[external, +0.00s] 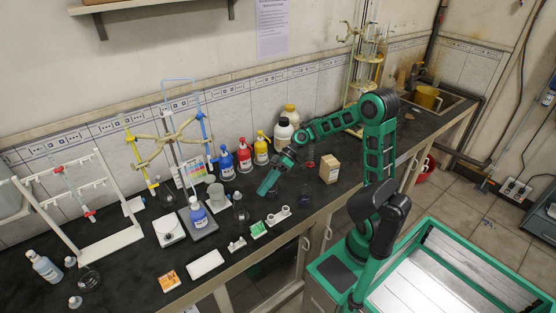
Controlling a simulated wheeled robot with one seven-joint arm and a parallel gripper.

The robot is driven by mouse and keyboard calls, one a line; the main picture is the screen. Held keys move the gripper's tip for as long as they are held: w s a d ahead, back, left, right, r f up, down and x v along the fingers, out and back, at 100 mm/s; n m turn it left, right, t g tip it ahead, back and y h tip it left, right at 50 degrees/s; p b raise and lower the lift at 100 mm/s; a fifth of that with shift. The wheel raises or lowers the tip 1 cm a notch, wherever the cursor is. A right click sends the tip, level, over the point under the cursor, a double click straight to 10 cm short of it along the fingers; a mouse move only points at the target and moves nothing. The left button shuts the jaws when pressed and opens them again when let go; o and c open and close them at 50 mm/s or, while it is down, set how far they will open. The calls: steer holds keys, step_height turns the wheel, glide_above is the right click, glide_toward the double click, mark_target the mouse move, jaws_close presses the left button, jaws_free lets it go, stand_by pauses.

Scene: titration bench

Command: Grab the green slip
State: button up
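A small green and white piece (257,229), which looks like the green slip, lies on the dark bench near its front edge, in the external view. My gripper (264,191) is above the bench, behind this piece and apart from it, pointing down and to the left. Its fingers are too small to tell whether they are open or shut. I see nothing clearly held in it.
A white looped piece (278,216) lies right of the green piece and a small white piece (236,244) left of it. A blue-labelled bottle (198,212) stands on a grey stand to the left. A cardboard box (329,169) stands to the right.

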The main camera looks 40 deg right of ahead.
steer(key=s+a+r+n+g+y, duration=0.1)
steer(key=a+r+g+y, duration=0.1)
steer(key=a+r+y, duration=0.15)
steer(key=h, duration=0.1)
glide_above(255, 226)
steer(key=w+d, duration=0.1)
steer(key=d, duration=0.3)
step_height(255, 226, down, 11)
steer(key=shift+t, duration=0.3)
steer(key=shift+w+f, duration=0.15)
steer(key=shift+f, duration=2.2)
steer(key=f, duration=0.3)
steer(key=shift+a, duration=0.25)
steer(key=shift+x, duration=0.75)
steer(key=shift+a+f, duration=0.1)
steer(key=shift+a, duration=0.4)
jaws_close()
